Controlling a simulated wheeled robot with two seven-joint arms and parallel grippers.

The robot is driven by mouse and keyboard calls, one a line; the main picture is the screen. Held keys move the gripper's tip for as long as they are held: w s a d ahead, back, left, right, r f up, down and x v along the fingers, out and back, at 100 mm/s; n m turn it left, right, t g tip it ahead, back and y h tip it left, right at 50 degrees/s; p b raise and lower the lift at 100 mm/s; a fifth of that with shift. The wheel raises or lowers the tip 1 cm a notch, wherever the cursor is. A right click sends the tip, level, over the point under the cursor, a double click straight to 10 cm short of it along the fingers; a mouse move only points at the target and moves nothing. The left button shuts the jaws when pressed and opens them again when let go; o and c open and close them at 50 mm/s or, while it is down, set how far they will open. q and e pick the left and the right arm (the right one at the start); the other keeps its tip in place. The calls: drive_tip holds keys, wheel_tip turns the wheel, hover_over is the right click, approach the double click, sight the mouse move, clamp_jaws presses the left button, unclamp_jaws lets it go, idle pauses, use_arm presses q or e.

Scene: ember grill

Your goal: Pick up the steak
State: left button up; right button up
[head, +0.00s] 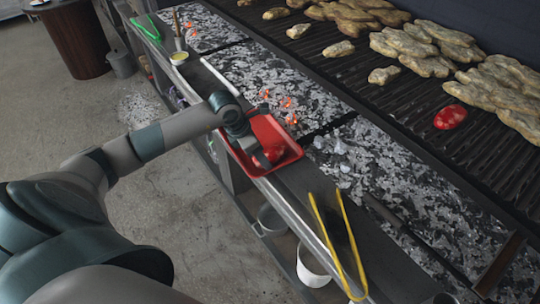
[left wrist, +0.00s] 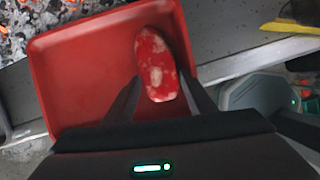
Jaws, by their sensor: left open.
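A raw red steak (left wrist: 155,48) with pale marbling lies in a red tray (left wrist: 85,75) in the left wrist view. My left gripper (left wrist: 161,78) is open, with one finger on each side of the steak's near end. I cannot tell whether the fingers touch it. In the head view, my left gripper (head: 262,157) reaches down into the red tray (head: 290,150) on the grill's front ledge, and the steak is mostly hidden there. Another red piece of meat (head: 450,117) lies on the grill grate. My right gripper is not in view.
Yellow tongs (head: 352,240) lie on the ledge right of the tray, and green tongs (head: 146,30) lie at its far end. Glowing coals (head: 285,102) lie behind the tray. Several pale pieces of food (head: 410,42) cover the grate. White containers (head: 312,268) stand below the ledge.

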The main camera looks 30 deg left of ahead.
sight(267, 154)
use_arm(q)
drive_tip(key=c, duration=0.8)
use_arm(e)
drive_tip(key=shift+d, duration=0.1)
use_arm(q)
drive_tip(key=shift+r, duration=0.15)
drive_tip(key=shift+r+b, duration=0.5)
drive_tip(key=shift+r, duration=0.05)
wheel_tip(267, 154, up, 2)
drive_tip(key=shift+w+r+b, duration=0.1)
drive_tip(key=shift+r+b, duration=0.1)
drive_tip(key=shift+b, duration=0.5)
drive_tip(key=s+d+r+b, duration=0.1)
drive_tip(key=d+r+b, duration=0.2)
drive_tip(key=d+r, duration=0.4)
drive_tip(key=shift+s+d+r, duration=0.2)
drive_tip(key=shift+d, duration=2.15)
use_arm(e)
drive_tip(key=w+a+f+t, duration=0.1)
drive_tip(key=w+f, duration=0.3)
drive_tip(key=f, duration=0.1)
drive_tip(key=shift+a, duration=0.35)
